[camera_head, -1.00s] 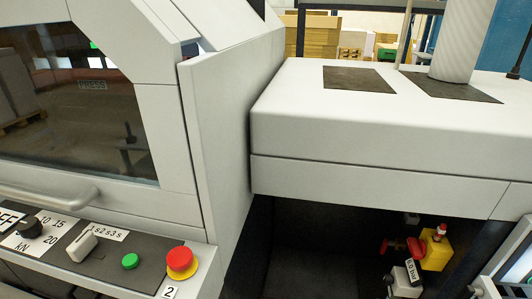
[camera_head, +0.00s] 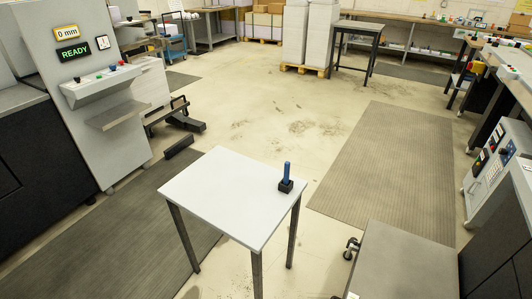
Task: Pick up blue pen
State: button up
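A blue pen (camera_head: 287,171) stands upright in a small black holder (camera_head: 286,186). The holder sits near the right corner of a small white-topped table (camera_head: 225,193) with dark legs, in the lower middle of the head view. The rest of the tabletop is bare. My gripper is not in view.
A grey machine with a READY display (camera_head: 75,52) stands at the left. A grey metal-topped unit (camera_head: 400,262) stands at the lower right, and a control box (camera_head: 492,160) at the right edge. Dark mats (camera_head: 390,170) lie on the floor. Open floor lies behind the table.

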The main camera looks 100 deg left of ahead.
aim_at(287, 164)
jog(key=u, duration=2.4)
jog(key=i+j, duration=0.75)
jog(key=j, duration=0.15)
jog(key=z, duration=0.4)
jog(key=j+z, duration=0.15)
jog(key=z, duration=0.25)
jog(key=i+j+z, duration=0.1)
jog(key=z, duration=0.7)
